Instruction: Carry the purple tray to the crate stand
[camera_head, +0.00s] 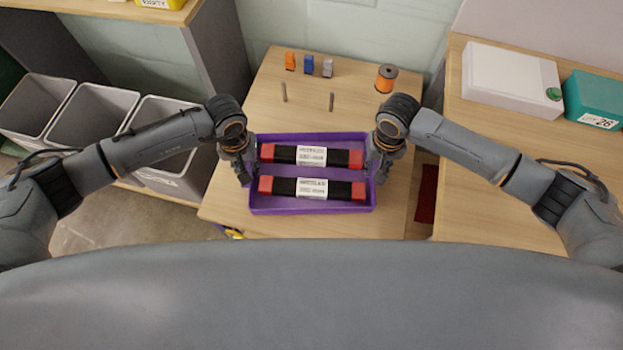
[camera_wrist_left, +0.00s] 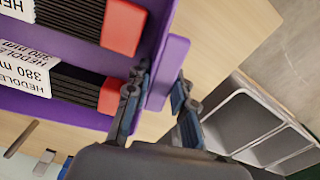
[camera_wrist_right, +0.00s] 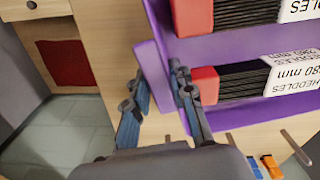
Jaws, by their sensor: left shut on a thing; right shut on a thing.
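The purple tray (camera_head: 312,209) is in front of me over the wooden table, level in the head view. It holds two red-ended black heddle bundles with white labels, a far one (camera_head: 342,157) and a near one (camera_head: 345,189). My left gripper (camera_head: 249,172) is shut on the tray's left end wall, which shows between its fingers in the left wrist view (camera_wrist_left: 166,72). My right gripper (camera_head: 379,168) is shut on the right end wall, seen in the right wrist view (camera_wrist_right: 152,75). I cannot tell whether the tray touches the table or which surface is the crate stand.
The table (camera_head: 300,108) bears two upright pegs, small orange, blue and grey blocks (camera_head: 309,65) and an orange spool (camera_head: 386,77). Grey bins (camera_head: 95,115) stand left. A right-hand table (camera_head: 490,150) holds a white box (camera_head: 510,80) and a teal box (camera_head: 592,98).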

